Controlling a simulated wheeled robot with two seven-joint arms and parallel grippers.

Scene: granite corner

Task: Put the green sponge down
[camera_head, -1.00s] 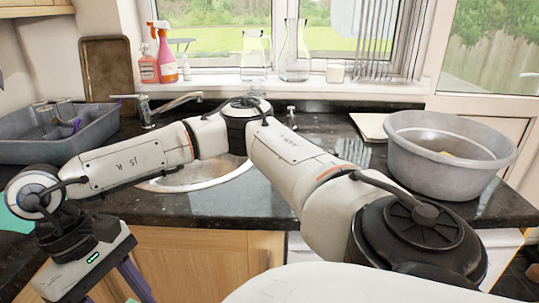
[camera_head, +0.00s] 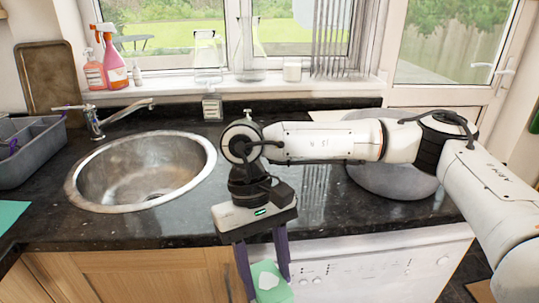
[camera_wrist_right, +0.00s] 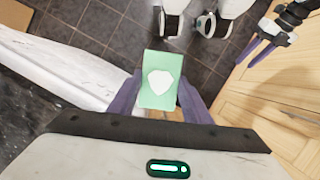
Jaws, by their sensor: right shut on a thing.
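The green sponge (camera_head: 268,283) has a pale patch on its face. My right gripper (camera_head: 267,277), with purple fingers, is shut on it, in front of the counter's front edge and below the top. In the right wrist view the sponge (camera_wrist_right: 159,80) sits between both fingers, over the floor. My left gripper (camera_wrist_right: 262,42) shows at the upper right of that view, its two purple fingers apart with nothing between them. It does not show in the head view.
The black counter (camera_head: 330,215) is clear right of the sink (camera_head: 140,170). A grey basin (camera_head: 390,182) stands behind my right arm. A grey rack (camera_head: 35,150) and a flat green sheet (camera_head: 10,214) lie at left. Bottles (camera_head: 113,60) stand on the windowsill.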

